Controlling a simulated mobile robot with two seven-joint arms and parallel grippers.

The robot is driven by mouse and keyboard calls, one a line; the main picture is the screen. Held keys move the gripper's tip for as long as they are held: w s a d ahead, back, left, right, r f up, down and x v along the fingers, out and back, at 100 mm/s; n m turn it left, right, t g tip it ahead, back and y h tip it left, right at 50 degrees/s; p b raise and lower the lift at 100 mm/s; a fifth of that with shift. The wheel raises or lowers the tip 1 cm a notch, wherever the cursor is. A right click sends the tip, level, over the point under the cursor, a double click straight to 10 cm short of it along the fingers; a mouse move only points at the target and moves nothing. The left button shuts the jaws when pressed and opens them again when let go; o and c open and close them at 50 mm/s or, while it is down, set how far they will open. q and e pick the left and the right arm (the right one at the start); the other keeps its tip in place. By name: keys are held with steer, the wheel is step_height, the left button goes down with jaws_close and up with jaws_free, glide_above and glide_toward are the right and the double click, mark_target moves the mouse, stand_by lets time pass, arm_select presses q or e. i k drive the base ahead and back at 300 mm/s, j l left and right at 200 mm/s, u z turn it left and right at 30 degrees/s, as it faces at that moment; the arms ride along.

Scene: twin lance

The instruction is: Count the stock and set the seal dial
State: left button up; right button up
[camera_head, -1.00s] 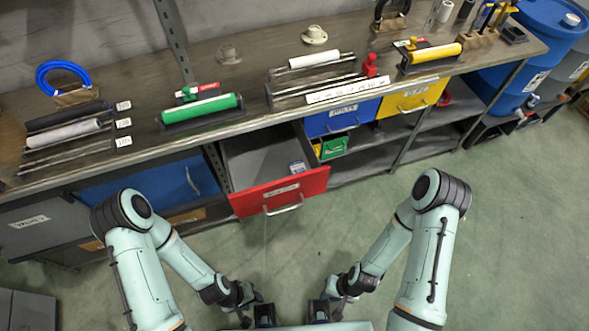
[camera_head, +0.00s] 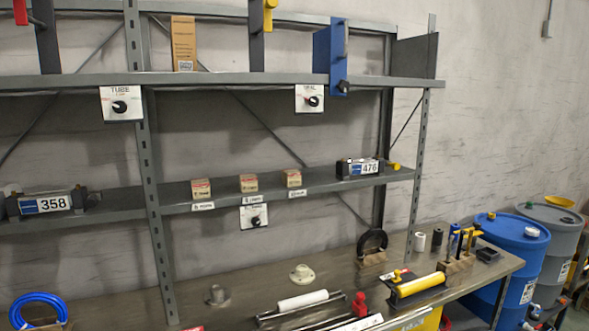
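A white dial plate with a black knob (camera_head: 310,98) hangs on the upper shelf's front edge; its small label seems to read SEAL. A second dial plate, marked TUBE (camera_head: 121,104), is on the same edge to the left. A third dial (camera_head: 254,217) is on the lower shelf's edge, its label too small to read. Three small cartons, left (camera_head: 201,189), middle (camera_head: 249,183) and right (camera_head: 294,178), stand apart on the lower shelf. Neither of my grippers is in view.
The workbench (camera_head: 235,290) below holds a white roller (camera_head: 302,300), a yellow roller (camera_head: 420,286), a red object (camera_head: 360,304) and a blue coil (camera_head: 38,308). A brown box (camera_head: 183,43) and a blue panel (camera_head: 330,55) stand on the upper shelf. Drums stand at the right.

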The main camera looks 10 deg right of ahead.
mark_target(314, 101)
steer(key=u, duration=0.35)
steer(key=l+u, duration=0.15)
steer(key=u, duration=0.5)
steer(key=l+u, duration=0.3)
steer(key=k+l+u, duration=0.25)
steer(key=l, duration=0.15)
steer(key=l+u, duration=0.3)
steer(key=k+l+u, duration=0.15)
steer(key=k+l, duration=0.15)
steer(key=l, duration=0.2)
steer(key=k+l+u, duration=0.15)
steer(key=k+l, duration=0.15)
steer(key=l, duration=0.2)
